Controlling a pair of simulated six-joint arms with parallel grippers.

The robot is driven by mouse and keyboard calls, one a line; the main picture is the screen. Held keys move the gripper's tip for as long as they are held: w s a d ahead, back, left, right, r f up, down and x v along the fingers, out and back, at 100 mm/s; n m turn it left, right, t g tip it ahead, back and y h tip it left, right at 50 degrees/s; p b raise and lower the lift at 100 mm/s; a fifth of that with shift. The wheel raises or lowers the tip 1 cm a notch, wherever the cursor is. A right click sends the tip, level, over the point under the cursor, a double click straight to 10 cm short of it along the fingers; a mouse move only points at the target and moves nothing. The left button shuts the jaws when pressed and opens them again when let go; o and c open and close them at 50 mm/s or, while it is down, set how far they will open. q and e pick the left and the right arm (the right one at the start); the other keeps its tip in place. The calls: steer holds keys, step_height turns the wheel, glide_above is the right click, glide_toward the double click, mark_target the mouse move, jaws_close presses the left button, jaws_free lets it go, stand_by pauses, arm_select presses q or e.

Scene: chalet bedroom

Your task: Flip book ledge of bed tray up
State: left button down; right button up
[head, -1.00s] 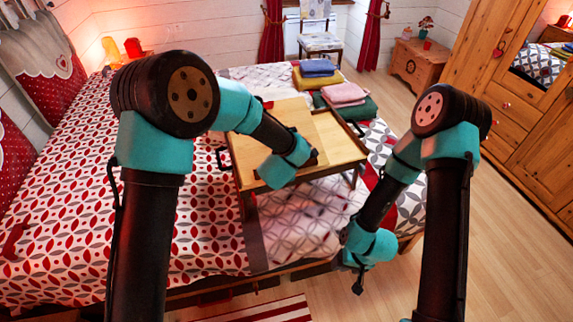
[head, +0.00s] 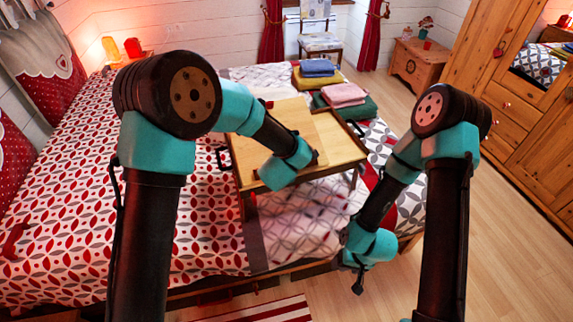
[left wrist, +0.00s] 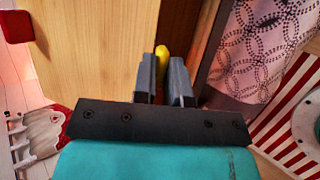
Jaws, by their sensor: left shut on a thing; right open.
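The wooden bed tray (head: 343,155) stands on its legs on the bed, with a lighter panel (head: 292,112) on its top. My left arm reaches over it, and my left gripper (head: 314,158) is at the tray's near part, mostly hidden behind its own wrist. In the left wrist view, the left gripper (left wrist: 165,78) has its fingers close together on a small yellow piece (left wrist: 162,58). This piece seems to be part of the book ledge, whose outline I cannot make out. My right gripper (head: 355,272) is open and empty, low in front of the bed.
Folded towels (head: 345,94) lie on the bed behind the tray. The patterned bed (head: 60,210) spreads to the left. A striped rug (head: 270,312) lies at the front.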

arm_select(q)
steer(key=shift+s+f, duration=0.1)
steer(key=shift+s, duration=0.05)
steer(key=shift+s+d+f+m+t, duration=0.15)
steer(key=shift+s+m+t, duration=0.2)
steer(key=shift+t, duration=0.7)
steer(key=shift+s+d+f+m+t, duration=0.1)
steer(key=shift+s+f+m+t, duration=0.15)
steer(key=shift+t, duration=0.75)
steer(key=shift+s+d+f+m+t, duration=0.1)
steer(key=shift+s+m+t, duration=0.3)
steer(key=shift+t, duration=0.65)
steer(key=c, duration=1.2)
jaws_free()
steer(key=shift+o, duration=0.2)
steer(key=v, duration=1.7)
steer(key=shift+s, duration=0.25)
